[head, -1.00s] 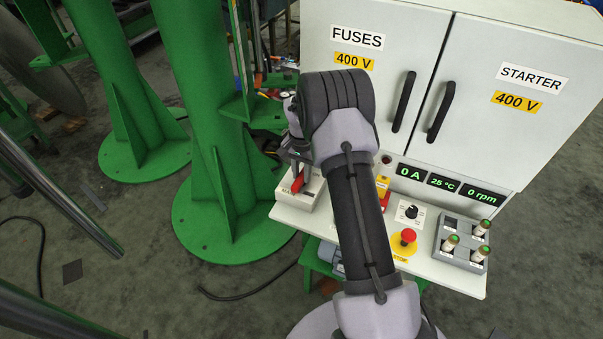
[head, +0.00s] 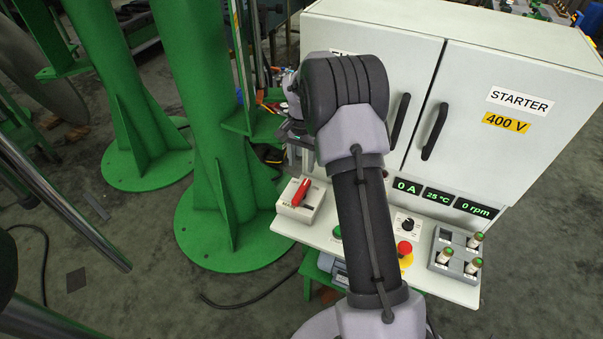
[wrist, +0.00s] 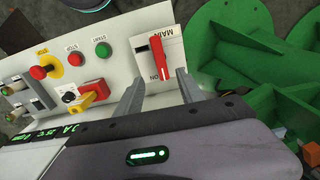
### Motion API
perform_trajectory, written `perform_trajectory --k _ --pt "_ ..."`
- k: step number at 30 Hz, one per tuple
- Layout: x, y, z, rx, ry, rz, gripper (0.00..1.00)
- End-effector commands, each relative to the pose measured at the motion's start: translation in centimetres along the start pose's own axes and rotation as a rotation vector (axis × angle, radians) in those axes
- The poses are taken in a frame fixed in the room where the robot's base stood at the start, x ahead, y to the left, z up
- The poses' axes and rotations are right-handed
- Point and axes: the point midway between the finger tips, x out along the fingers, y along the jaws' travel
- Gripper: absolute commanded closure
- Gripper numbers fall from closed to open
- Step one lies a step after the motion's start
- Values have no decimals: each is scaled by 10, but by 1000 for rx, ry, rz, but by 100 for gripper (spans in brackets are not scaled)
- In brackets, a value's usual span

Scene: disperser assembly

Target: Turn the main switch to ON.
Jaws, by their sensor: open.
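The main switch is a white box (head: 314,213) with a red handle (head: 301,192), at the left end of the control shelf in the head view. In the wrist view the red handle (wrist: 158,60) lies along the white switch plate (wrist: 139,62), its lower end close to the ON mark. The word MAIN is at the plate's upper end. My gripper (wrist: 160,75) is open, with one finger on each side of the switch in the picture. It holds nothing and appears above the switch. In the head view my arm hides most of my gripper.
The cabinet (head: 480,60) stands behind the shelf. A red emergency stop (head: 404,248), a black knob (head: 407,225) and fuse holders (head: 455,253) are to the right. A yellow-red padlock-like part (wrist: 95,91) lies near my gripper. A green column (head: 205,130) stands left.

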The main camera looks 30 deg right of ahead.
Motion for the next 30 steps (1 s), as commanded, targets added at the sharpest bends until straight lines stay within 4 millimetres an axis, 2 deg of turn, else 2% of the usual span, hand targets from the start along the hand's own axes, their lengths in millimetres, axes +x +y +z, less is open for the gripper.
perform_trajectory --k 1,3,7,23,26,29,30 --pt "-18 0 0 1 1 -1 55" --pt "-33 0 0 0 1 0 55" --pt "-48 0 0 0 0 0 55" --pt "-55 -1 2 -3 2 -3 55" --pt "-90 -4 20 -39 25 -35 55" --pt "-156 -4 72 -124 73 -106 55" --pt "-182 1 99 -164 97 -139 55"
